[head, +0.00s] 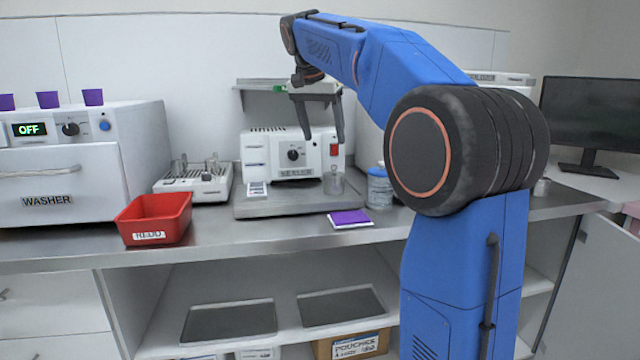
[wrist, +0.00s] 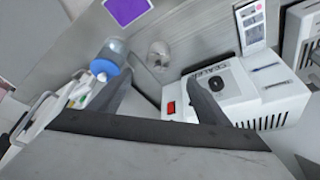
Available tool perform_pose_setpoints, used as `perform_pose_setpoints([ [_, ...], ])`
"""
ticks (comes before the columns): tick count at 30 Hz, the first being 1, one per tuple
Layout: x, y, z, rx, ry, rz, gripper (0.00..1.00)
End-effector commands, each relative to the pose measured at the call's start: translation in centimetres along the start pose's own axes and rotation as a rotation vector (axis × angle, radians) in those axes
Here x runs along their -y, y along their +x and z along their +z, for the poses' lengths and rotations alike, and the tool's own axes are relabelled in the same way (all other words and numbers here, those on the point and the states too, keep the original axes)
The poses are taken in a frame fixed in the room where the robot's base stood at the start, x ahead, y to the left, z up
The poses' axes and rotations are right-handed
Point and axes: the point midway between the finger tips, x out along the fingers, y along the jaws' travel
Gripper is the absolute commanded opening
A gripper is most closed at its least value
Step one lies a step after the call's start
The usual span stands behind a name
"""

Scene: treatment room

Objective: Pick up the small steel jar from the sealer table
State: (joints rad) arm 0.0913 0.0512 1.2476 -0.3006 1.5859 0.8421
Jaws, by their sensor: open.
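The small steel jar (head: 333,184) stands upright on the right part of the grey sealer table (head: 290,207), in front of the white sealer (head: 290,153). In the wrist view the shiny jar (wrist: 158,54) shows just beyond my fingertips, roughly in line with the gap between them. My gripper (head: 324,139) points down, open and empty, above the jar and in front of the sealer's face. In the wrist view both fingers of my gripper (wrist: 157,80) are apart with nothing between them.
A blue-and-white bottle (head: 379,187) stands close right of the sealer table. A red bin (head: 155,218), a white rack (head: 195,183) and the washer (head: 75,165) are left. Another small metal jar (head: 541,187) stands far right.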

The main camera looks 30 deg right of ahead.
Motion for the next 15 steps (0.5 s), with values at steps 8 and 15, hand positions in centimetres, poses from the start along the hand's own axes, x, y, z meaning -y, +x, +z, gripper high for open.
perform_pose_setpoints([
  [8,0.0,3.9,0.0,0.001,0.003,0.003,0.7],
  [15,-0.1,8.2,0.0,0.002,0.002,0.003,0.7],
])
